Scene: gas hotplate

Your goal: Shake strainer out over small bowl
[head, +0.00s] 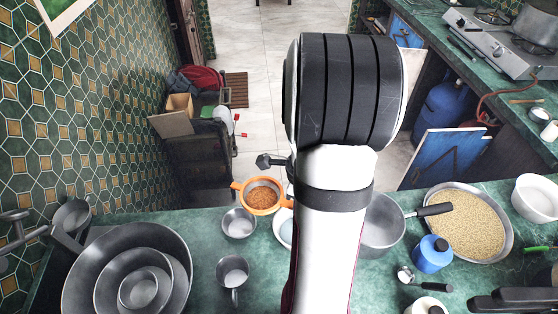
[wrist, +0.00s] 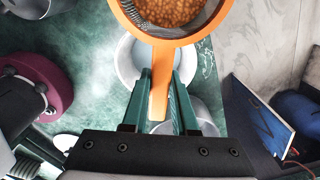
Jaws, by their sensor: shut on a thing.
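The orange-rimmed strainer (head: 262,195) holds a layer of brown, bean-like pieces in its mesh. It also shows at the top of the wrist view (wrist: 170,38). My gripper (wrist: 160,100) is shut on the strainer's orange handle, with a dark green finger on each side. In the head view my arm hides the fingers. A pale small bowl (wrist: 128,65) lies below the strainer, partly covered by it in the wrist view. In the head view only the left edge of this bowl (head: 282,230) shows beside my arm. The bowl's inside is mostly hidden.
Metal cups (head: 239,223) stand left of the pale bowl on the green counter, with large nested bowls (head: 95,265) further left.

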